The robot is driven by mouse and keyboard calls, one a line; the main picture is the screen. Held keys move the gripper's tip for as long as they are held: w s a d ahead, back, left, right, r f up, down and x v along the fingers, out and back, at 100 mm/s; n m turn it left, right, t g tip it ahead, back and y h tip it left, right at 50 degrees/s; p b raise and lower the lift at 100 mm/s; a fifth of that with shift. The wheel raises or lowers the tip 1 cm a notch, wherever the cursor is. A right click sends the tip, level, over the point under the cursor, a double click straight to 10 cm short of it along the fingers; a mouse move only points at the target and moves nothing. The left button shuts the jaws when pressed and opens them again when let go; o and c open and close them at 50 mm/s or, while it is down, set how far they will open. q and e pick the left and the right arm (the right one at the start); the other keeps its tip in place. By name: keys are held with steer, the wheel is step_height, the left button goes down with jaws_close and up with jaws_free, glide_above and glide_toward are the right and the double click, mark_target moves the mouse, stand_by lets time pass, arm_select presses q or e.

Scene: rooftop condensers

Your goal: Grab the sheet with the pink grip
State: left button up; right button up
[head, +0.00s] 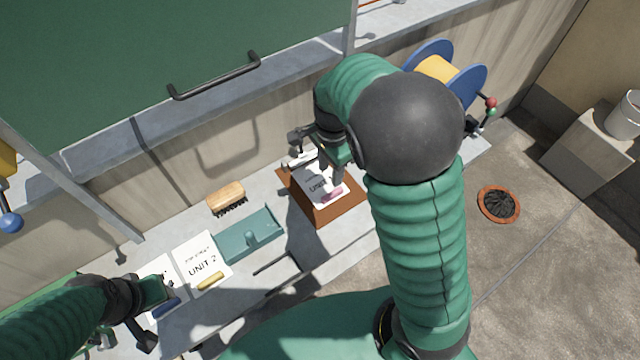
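The sheet with the pink grip (331,193) is white, with "UNIT" lettering partly readable. It lies on a brown sloped stand (322,214) on the bench. My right gripper (317,152) is over the sheet's far end, away from the pink grip. Its fingers look spread; whether they touch the sheet is unclear, and my arm hides the right side. My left gripper (150,315) is open at the lower left, beside a sheet with a blue grip (166,308). A sheet marked "UNIT 2" (201,258) with a yellow grip (210,281) lies next to that.
A teal tray (250,236), a wooden brush (227,198) and a black handle-like bar (278,264) are on the grey bench. A green panel with a black handle (215,80) is behind. A blue-and-yellow reel (440,70) stands at the back right. An orange-rimmed drain (498,204) is on the floor.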

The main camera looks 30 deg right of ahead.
glide_above(331, 194)
steer(key=a, duration=0.1)
step_height(331, 194, down, 6)
steer(key=shift+f+b, duration=0.2)
steer(key=shift+b, duration=0.15)
steer(key=f, duration=0.3)
steer(key=d+f, duration=0.1)
steer(key=f, duration=0.1)
steer(key=shift+d+f, duration=0.2)
steer(key=shift+f, duration=0.2)
steer(key=shift+w+a+f, duration=0.1)
steer(key=shift+a, duration=0.4)
steer(key=shift+c, duration=0.3)
steer(key=c, duration=0.5)
steer(key=shift+d, duration=0.35)
jaws_close()
arm_select(q)
steer(key=shift+x, duration=0.8)
steer(key=shift+s, duration=0.1)
arm_select(e)
steer(key=shift+a, duration=0.1)
